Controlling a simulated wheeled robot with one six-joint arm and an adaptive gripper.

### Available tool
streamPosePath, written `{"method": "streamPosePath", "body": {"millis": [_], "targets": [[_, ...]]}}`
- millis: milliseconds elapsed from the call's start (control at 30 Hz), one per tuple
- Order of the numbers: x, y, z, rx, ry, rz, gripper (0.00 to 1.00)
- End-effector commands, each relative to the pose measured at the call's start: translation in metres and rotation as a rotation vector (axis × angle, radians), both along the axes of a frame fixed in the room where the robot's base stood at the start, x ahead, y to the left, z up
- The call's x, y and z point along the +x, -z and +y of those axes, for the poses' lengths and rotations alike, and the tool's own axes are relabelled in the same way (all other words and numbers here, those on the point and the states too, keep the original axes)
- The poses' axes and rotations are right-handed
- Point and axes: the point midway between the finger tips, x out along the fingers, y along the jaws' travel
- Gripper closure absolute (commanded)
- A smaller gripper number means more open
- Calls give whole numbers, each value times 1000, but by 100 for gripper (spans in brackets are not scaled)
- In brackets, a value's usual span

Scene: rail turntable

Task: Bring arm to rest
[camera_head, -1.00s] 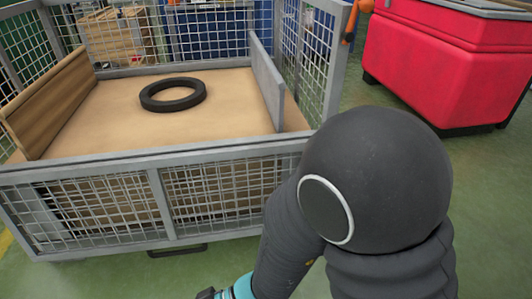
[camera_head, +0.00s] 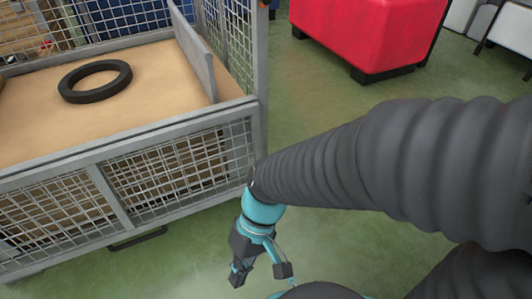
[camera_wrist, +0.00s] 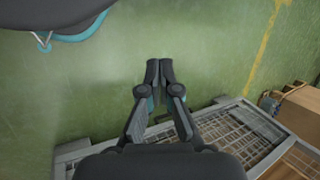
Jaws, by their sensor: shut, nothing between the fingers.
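My arm reaches from the right edge of the head view toward the lower middle, with its dark ribbed sleeve bent down at a teal wrist. My gripper (camera_head: 239,276) hangs low over the green floor, just outside the near right corner of the mesh cage (camera_head: 108,200). The wrist view shows my gripper (camera_wrist: 160,71) with its two dark fingers together and nothing between them. A black ring (camera_head: 95,81) lies flat on the cage's brown floor, well away from my gripper.
The cage rim (camera_wrist: 236,125) shows at the lower right of the wrist view, beside a brown box (camera_wrist: 296,106). A red bin (camera_head: 370,32) stands at the back. Green floor (camera_head: 310,110) is open between the cage and the bin.

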Motion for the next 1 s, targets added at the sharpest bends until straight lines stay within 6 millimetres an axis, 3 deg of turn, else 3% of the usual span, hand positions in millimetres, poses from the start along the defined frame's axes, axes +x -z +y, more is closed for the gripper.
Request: {"method": "streamPosePath", "body": {"millis": [33, 200, 500, 800, 1000], "targets": [[15, -15, -13, -25, 56, -56, 100], [59, -52, -59, -114, 233, -236, 100], [109, -135, -148, -194, 459, -563, 100], [110, -215, -216, -221, 670, -782, 100], [106, -230, -233, -235, 747, -816, 100]]}}
